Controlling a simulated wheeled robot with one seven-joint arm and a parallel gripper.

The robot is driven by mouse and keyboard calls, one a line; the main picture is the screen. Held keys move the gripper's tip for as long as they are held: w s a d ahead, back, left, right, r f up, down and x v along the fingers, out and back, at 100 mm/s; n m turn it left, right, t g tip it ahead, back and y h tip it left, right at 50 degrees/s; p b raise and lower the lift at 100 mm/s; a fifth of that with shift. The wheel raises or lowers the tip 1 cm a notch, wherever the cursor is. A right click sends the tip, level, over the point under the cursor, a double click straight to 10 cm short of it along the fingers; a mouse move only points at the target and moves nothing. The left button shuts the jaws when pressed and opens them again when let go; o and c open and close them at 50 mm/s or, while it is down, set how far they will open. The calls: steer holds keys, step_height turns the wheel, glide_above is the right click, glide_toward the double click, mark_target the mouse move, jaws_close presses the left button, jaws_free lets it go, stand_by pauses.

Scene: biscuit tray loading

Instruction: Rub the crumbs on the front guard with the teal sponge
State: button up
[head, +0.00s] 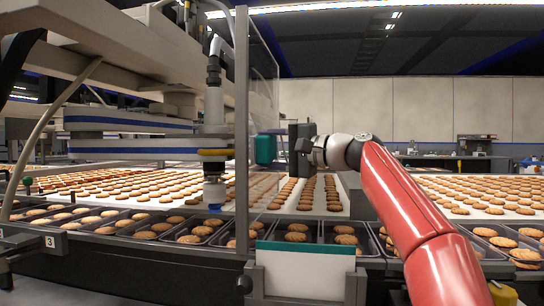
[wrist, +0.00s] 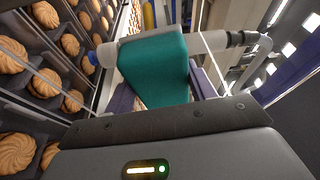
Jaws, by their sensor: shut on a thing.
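The teal sponge (head: 266,149) is held up above the biscuit lanes, at the left of my gripper (head: 287,150). In the wrist view the sponge (wrist: 155,72) sits between the two dark finger pads, with a pale grey face at its far end. My gripper is shut on it. A clear upright panel (head: 262,85), which looks like the front guard, stands beside a grey post, and the sponge overlaps its lower right part in the head view. I cannot tell whether sponge and panel touch. I can make out no crumbs on the panel.
A grey post (head: 242,130) stands left of the sponge, with a suction picker (head: 213,165) beyond it. Dark trays with biscuits (head: 297,232) line the front, and a white plate with a teal strip (head: 305,262) stands before them.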

mark_target(269, 149)
steer(key=shift+s+a+f+b, duration=0.1)
steer(key=shift+s+a+b, duration=0.05)
steer(key=shift+s+b, duration=0.4)
steer(key=shift+s+a+f+b, duration=0.1)
steer(key=shift+s+a+b, duration=0.05)
steer(key=shift+s+b, duration=0.35)
steer(key=shift+s+a+r+b, duration=0.15)
steer(key=shift+s+b, duration=0.25)
steer(key=shift+s, duration=0.45)
steer(key=shift+s+d+b, duration=0.1)
steer(key=shift+s+d, duration=0.1)
steer(key=shift+d, duration=0.8)
steer(key=shift+s+d+b, duration=0.15)
steer(key=shift+s+d, duration=0.05)
steer(key=shift+d, duration=0.8)
steer(key=shift+s+d+b, duration=0.1)
steer(key=shift+s+d, duration=0.1)
steer(key=shift+d, duration=0.8)
steer(key=shift+s+d, duration=0.15)
steer(key=shift+d, duration=0.6)
steer(key=shift+s+d, duration=0.15)
steer(key=shift+d, duration=0.6)
